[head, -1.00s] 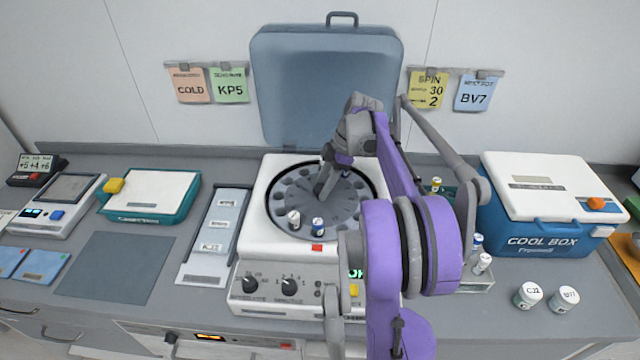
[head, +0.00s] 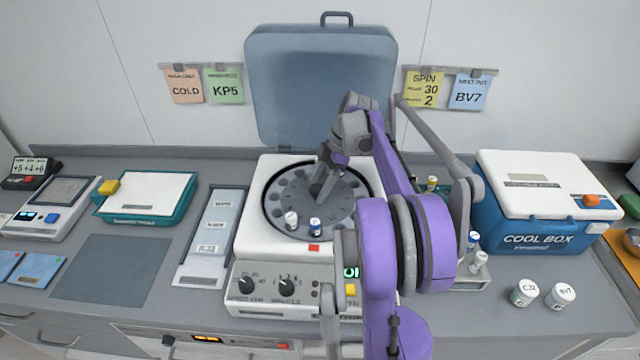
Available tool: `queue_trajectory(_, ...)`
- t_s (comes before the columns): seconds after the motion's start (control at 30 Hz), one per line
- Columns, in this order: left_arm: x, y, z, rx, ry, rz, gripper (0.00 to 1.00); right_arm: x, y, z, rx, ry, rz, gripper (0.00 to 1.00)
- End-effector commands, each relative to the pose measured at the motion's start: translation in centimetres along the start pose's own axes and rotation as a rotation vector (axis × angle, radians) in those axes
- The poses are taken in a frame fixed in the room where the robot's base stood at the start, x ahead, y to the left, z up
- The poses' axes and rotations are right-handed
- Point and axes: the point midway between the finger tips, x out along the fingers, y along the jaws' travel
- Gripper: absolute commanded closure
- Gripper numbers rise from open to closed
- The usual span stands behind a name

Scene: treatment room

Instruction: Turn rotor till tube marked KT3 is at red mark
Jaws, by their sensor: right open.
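The round grey rotor (head: 330,222) sits in the open white centrifuge (head: 251,215). Two tubes stand near its front edge: one with a white cap (head: 291,219) and one with a blue cap (head: 315,226). Their markings are too small to read. The red mark (head: 314,247) is on the front rim, almost straight in front of the blue-capped tube. My right gripper (head: 318,191) is open, low over the middle of the rotor; I cannot tell whether it touches the hub. My right arm hides the rotor's right side. My left gripper is out of view.
The blue lid (head: 322,85) stands open behind the rotor. Knobs (head: 287,283) and a green light (head: 351,272) are on the front panel. A cool box (head: 543,240) and two labelled jars (head: 525,292) are at right. A grey mat (head: 100,270) lies bare at left.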

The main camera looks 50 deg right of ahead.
Motion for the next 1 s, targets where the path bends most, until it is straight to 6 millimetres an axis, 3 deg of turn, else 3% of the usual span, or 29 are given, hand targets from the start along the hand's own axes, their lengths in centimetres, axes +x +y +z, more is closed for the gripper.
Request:
queue_trajectory(0.17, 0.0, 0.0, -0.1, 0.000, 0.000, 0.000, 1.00, -1.2, 0.0, 0.0, 0.001, 0.000, 0.000, 0.19)
queue_trajectory(0.6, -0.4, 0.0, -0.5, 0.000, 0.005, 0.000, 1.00, -9.4, 0.0, 0.0, 0.001, 0.000, 0.001, 0.19)
queue_trajectory(0.77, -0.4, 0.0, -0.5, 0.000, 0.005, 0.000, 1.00, -10.7, 0.0, 0.0, 0.001, 0.000, 0.001, 0.19)
queue_trajectory(1.0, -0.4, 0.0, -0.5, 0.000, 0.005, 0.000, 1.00, -10.8, 0.0, 0.0, 0.000, 0.000, 0.000, 0.19)
